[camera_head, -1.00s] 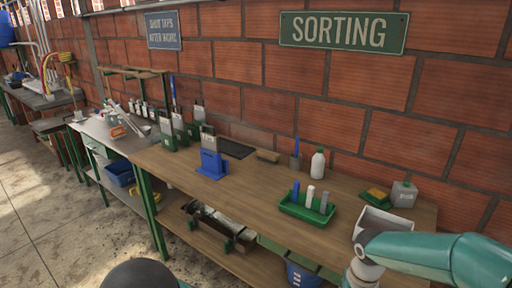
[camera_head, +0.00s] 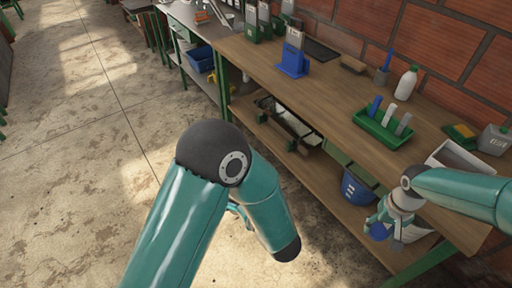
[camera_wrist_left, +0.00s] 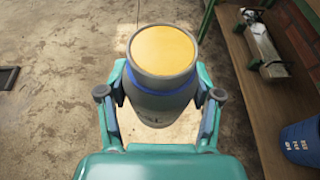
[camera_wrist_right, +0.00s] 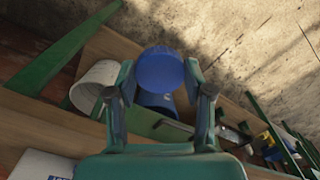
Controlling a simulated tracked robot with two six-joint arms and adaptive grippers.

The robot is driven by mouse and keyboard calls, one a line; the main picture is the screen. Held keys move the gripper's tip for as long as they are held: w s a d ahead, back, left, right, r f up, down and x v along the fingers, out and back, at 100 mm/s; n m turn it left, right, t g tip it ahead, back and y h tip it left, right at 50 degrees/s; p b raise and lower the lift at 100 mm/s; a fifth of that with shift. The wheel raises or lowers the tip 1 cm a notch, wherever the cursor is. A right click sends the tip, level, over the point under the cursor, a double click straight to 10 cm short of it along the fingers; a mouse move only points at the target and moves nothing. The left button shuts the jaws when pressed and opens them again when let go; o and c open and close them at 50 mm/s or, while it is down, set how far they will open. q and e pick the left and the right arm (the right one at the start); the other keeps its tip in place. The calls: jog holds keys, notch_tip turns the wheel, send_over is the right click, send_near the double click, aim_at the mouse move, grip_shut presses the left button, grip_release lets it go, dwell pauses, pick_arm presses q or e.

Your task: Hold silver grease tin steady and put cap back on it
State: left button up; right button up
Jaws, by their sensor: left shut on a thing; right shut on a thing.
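The silver grease tin (camera_wrist_left: 160,108) stands between the fingers of my left gripper (camera_wrist_left: 162,80) in the left wrist view. Its top is uncovered and shows yellow grease (camera_wrist_left: 164,50). My left gripper is shut on its sides. In the head view my left arm hides the tin. My right gripper (camera_head: 384,222) is shut on the round blue cap (camera_head: 379,231), beside the bench's front edge. The right wrist view shows the cap (camera_wrist_right: 158,68) between the fingertips. The cap and tin are apart.
The wooden bench (camera_head: 330,100) runs along the brick wall. It bears a green tray (camera_head: 383,130), a white bottle (camera_head: 405,84) and a blue stand (camera_head: 293,60). A blue bucket (camera_head: 357,187) is under the bench. Open concrete floor (camera_head: 85,150) lies left.

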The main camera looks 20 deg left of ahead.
pick_arm(q)
jog(key=w+d+f+m+t+h, duration=0.2)
jog(key=d+m+t+h, duration=0.2)
jog(key=d+m+h, duration=0.4)
jog(key=d, duration=0.7)
jog(key=shift+t, duration=0.4)
jog(key=shift+d, duration=0.1)
pick_arm(e)
jog(key=shift+s+d+r+m, duration=0.15)
jog(key=shift+s+d+m, duration=0.1)
jog(key=shift+s+m, duration=0.2)
jog(key=shift+d+r+m, duration=0.25)
jog(key=shift+r+m, duration=0.2)
jog(key=shift+r, duration=0.15)
jog(key=shift+w+a+r+m, duration=0.2)
jog(key=shift+w+a+r, duration=0.1)
jog(key=shift+a+r, duration=0.3)
jog(key=shift+w+a+r+m, duration=0.2)
jog(key=shift+w+a+r, duration=0.05)
jog(key=shift+a+r, duration=0.35)
jog(key=a+r+n, duration=0.1)
jog(key=a+r, duration=0.4)
jog(key=a, duration=0.6)
jog(key=s+a+r+n, duration=0.1)
jog(key=a+r, duration=0.4)
jog(key=a, duration=0.6)
jog(key=shift+s+a+r+n, duration=0.25)
jog(key=shift+a+r+n, duration=0.15)
jog(key=shift+n, duration=0.2)
